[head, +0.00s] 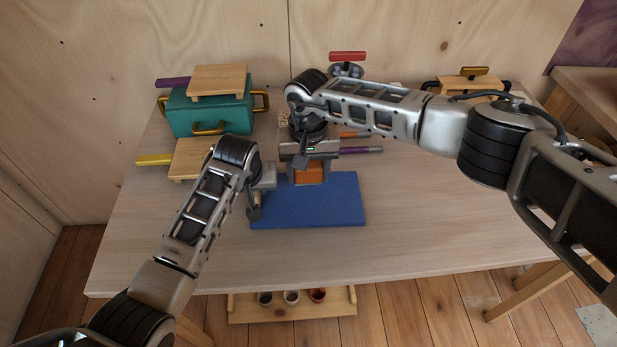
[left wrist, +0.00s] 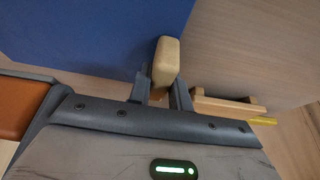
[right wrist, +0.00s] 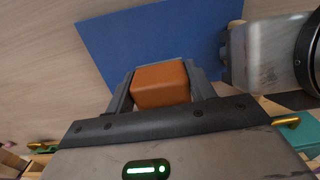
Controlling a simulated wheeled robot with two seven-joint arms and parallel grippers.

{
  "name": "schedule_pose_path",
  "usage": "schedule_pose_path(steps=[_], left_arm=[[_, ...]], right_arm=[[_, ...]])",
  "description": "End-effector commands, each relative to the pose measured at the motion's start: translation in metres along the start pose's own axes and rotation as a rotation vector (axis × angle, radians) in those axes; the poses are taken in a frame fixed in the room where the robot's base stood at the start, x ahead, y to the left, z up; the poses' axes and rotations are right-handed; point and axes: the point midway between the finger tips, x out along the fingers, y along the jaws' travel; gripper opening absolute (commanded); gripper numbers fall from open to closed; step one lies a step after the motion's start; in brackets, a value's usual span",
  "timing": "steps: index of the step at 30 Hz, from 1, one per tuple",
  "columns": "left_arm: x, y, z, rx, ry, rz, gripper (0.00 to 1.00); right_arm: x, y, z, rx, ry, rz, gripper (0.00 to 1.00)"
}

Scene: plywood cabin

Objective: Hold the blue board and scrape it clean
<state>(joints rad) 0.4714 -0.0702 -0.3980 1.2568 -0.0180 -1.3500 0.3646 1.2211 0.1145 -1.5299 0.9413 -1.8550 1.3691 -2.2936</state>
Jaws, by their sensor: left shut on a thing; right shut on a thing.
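The blue board (head: 335,205) lies flat on the table in front of me; no dirt on it is clear at this size. My left gripper (left wrist: 163,92) is shut on a pale tan wooden block-like grip (left wrist: 168,58) at the board's left edge; whether it is fixed to the board I cannot tell. My right gripper (right wrist: 160,80) is shut on an orange-brown block (right wrist: 160,86), which looks like the scraper's grip. In the head view this block (head: 309,174) is over the board's far edge. Its lower edge is hidden, so contact with the board cannot be told.
A teal pot (head: 207,119) with brass handles and a wooden board (head: 218,79) on top stands at the back left. A smaller wooden board (head: 187,163) lies before it. A red-handled item (head: 347,57) is at the back.

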Motion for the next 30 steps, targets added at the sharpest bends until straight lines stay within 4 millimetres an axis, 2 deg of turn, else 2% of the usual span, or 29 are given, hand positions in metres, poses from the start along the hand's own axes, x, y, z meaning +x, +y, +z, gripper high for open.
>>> schedule_pose_path(steps=[3,8,22,23,25,26,30], left_arm=[[0.000,0.000,0.000,0.000,0.001,0.000,0.00],[0.000,0.000,0.000,0.000,0.001,0.000,0.00],[0.000,0.000,0.000,0.000,0.000,-0.001,0.00],[0.000,0.000,0.000,0.000,0.000,-0.001,0.22],[0.000,-0.001,0.000,0.000,0.000,-0.001,0.42],[0.000,-0.001,0.000,0.000,0.000,-0.001,0.45],[0.000,0.000,0.000,0.000,0.000,-0.001,0.45]], right_arm=[[-0.012,0.000,-0.001,0.001,0.002,-0.001,0.33],[-0.021,0.000,-0.001,0.000,0.001,-0.001,0.33],[-0.021,0.000,0.000,0.001,0.001,-0.001,0.33],[-0.021,0.000,0.000,0.001,0.001,-0.001,0.33],[-0.021,0.000,0.000,0.001,0.000,-0.001,0.33],[-0.021,0.000,0.000,0.001,0.000,-0.001,0.33],[-0.021,0.000,0.000,0.001,0.000,-0.001,0.33]])
